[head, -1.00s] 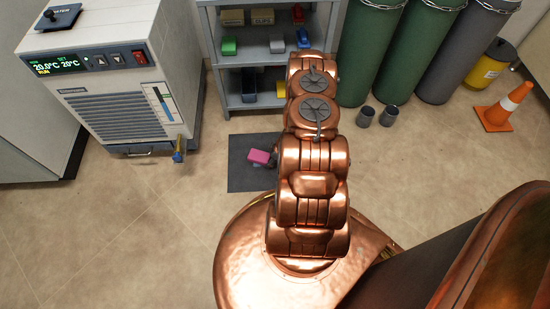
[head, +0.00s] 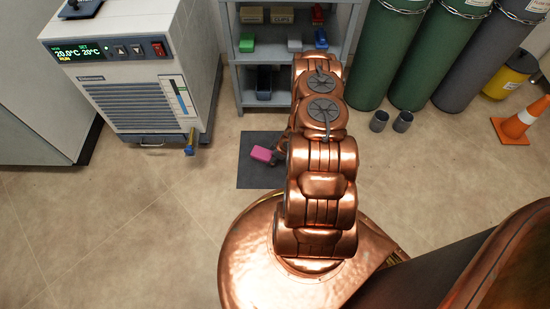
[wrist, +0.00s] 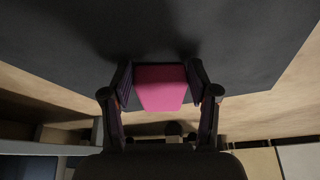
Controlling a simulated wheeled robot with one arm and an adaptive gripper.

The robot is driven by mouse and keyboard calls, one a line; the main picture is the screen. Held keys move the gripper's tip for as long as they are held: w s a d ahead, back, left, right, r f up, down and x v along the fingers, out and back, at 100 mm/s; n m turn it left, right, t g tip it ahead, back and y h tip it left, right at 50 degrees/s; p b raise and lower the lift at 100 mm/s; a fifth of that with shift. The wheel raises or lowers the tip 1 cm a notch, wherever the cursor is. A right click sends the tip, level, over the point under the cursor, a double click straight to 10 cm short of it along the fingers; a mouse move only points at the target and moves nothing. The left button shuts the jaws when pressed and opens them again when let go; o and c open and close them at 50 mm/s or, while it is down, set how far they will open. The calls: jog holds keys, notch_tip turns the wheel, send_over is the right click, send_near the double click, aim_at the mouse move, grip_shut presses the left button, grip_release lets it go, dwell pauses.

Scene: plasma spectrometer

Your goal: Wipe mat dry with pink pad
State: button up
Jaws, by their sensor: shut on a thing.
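The dark grey mat (head: 255,179) lies flat on the floor in front of the shelf unit; my arm hides its right part in the head view. It fills the upper part of the wrist view (wrist: 225,35). The pink pad (head: 262,154) is over the mat, left of my arm, and it shows between the fingers in the wrist view (wrist: 160,90). My gripper (wrist: 160,78) is shut on the pad, with one finger on each side. I cannot tell whether the pad touches the mat. No clear wet patch can be made out.
A white chiller (head: 140,85) stands left of the mat, with a valve (head: 190,142) sticking out low. A grey shelf unit (head: 240,80) stands behind. Green cylinders (head: 375,60), two small cups (head: 379,121) and an orange cone (head: 520,123) are right. Floor left of the mat is clear.

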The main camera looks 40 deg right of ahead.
jog(key=shift+d, duration=0.1)
jog(key=shift+s+d+r+b, duration=0.1)
jog(key=shift+s+d+b, duration=0.15)
jog(key=shift+s+d, duration=0.4)
jog(key=shift+s+d+b, duration=0.2)
jog(key=shift+s+d, duration=0.2)
jog(key=shift+d, duration=0.3)
jog(key=shift+s+d+b, duration=0.55)
jog(key=shift+s+d, duration=0.35)
jog(key=shift+d, duration=0.15)
jog(key=shift+s+d+b, duration=0.5)
jog(key=shift+s+d, duration=0.9)
jog(key=shift+d, duration=0.1)
jog(key=shift+w, duration=0.1)
jog(key=shift+w+a+p, duration=0.8)
jog(key=shift+w+a, duration=0.3)
jog(key=shift+a, duration=0.25)
jog(key=shift+w+a+p, duration=0.75)
jog(key=shift+w+a, duration=0.35)
jog(key=shift+a, duration=0.2)
jog(key=shift+w+a, duration=0.35)
jog(key=shift+w+a+f+p, duration=0.15)
jog(key=shift+w+a+p, duration=0.05)
jog(key=shift+w+a, duration=0.25)
jog(key=shift+w+a+f+p, duration=0.2)
jog(key=shift+w+a, duration=0.1)
jog(key=shift+a, duration=0.25)
